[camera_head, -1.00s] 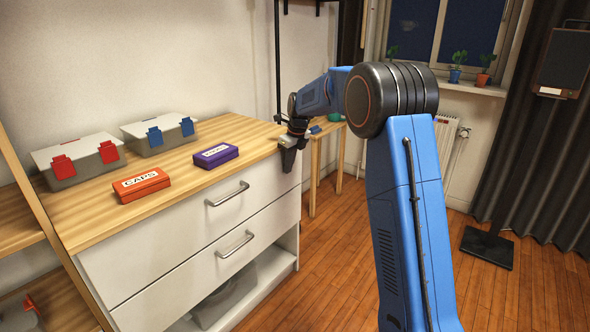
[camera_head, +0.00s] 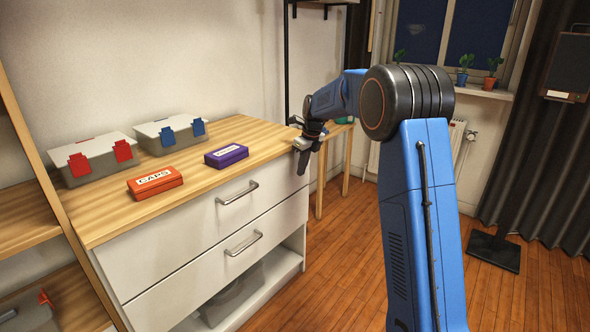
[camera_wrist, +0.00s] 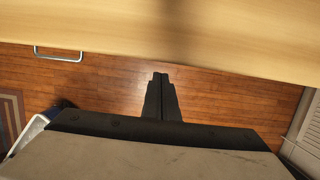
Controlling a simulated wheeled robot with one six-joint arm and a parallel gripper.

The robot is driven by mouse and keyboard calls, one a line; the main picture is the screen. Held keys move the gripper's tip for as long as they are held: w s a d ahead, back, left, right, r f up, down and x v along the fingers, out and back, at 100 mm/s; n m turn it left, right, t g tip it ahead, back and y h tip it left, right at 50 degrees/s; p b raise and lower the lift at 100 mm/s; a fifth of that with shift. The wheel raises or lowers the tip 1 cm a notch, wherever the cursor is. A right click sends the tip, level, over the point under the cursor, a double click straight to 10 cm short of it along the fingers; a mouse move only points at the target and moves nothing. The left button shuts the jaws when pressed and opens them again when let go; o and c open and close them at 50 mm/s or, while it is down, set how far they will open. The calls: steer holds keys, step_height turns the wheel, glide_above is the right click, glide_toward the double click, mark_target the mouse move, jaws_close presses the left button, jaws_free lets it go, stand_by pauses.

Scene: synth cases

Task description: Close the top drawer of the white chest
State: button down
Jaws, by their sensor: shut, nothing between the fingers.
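The white chest (camera_head: 297,262) has a wooden top and stands at left centre in the head view. Its top drawer (camera_head: 172,240) has a metal bar handle (camera_head: 238,194). The drawer front looks about level with the lower drawer, and I see no open gap above it. My gripper (camera_head: 302,170) is shut and empty. It points down at the chest's right front corner, close to the right end of the top drawer; I cannot tell if it touches. In the wrist view the shut fingers (camera_wrist: 160,77) show over the floor, just off the wooden edge, with a handle (camera_wrist: 58,54) to the left.
On the chest top stand two grey cases with red (camera_head: 95,163) and blue (camera_head: 170,138) latches, an orange box (camera_head: 155,184) and a purple box (camera_head: 226,157). A lower drawer (camera_head: 215,268) sits above an open shelf. The wooden floor (camera_head: 345,270) in front is clear.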

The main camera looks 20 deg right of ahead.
steer(key=s+d+v, duration=0.1)
steer(key=v, duration=0.9)
steer(key=s+a+r+n, duration=0.1)
steer(key=s+r+n, duration=0.1)
steer(key=s+n, duration=0.35)
steer(key=s+r+n, duration=0.2)
steer(key=s+r, duration=0.1)
steer(key=s, duration=0.6)
steer(key=s+a+f+n+t+h, duration=0.1)
steer(key=s+f+n+t, duration=0.15)
steer(key=s+n, duration=1.8)
steer(key=s+f, duration=0.4)
steer(key=s, duration=0.5)
steer(key=s+f, duration=0.5)
steer(key=s, duration=0.5)
steer(key=shift+s+n+h, duration=0.25)
steer(key=shift+n+h, duration=0.05)
steer(key=shift+n, duration=0.1)
steer(key=shift+r, duration=0.1)
